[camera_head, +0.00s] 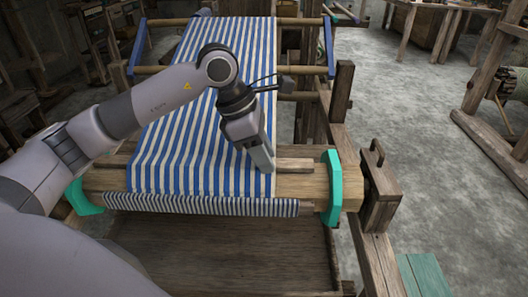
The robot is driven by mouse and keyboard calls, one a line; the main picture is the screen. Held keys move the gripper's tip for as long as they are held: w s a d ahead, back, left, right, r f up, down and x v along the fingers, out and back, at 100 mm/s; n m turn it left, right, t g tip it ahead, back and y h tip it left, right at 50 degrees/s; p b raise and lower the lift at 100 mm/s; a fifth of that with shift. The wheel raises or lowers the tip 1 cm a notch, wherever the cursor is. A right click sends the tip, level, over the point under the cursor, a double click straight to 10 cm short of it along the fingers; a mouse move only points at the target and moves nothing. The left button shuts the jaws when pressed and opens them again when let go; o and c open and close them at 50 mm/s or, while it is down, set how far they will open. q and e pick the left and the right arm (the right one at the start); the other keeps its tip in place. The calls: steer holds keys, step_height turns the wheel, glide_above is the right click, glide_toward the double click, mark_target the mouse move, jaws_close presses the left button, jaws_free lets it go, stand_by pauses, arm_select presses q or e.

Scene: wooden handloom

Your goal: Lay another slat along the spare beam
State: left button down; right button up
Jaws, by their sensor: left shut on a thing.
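My left gripper (262,164) reaches down over the right edge of the striped cloth, near the front beam. It is shut, with a narrow brown wooden slat (295,165) showing just to its right; the gripper hides where they meet. A similar wooden piece (114,161) shows left of the cloth, in about the same line; whether the two join under the cloth is hidden. The thick front beam (305,186) has teal end pieces. I cannot tell whether this is the spare beam. My right gripper is not in view.
The blue and white cloth (175,130) runs back over the loom, with a narrow-striped roll (205,204) along the front beam. A teal end piece (331,188) and wooden post (342,92) stand right of the gripper. Clear concrete floor (420,130) lies farther right.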

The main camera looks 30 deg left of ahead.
arm_select(q)
steer(key=c, duration=0.7)
jaws_free()
steer(key=shift+c, duration=0.2)
steer(key=v, duration=0.7)
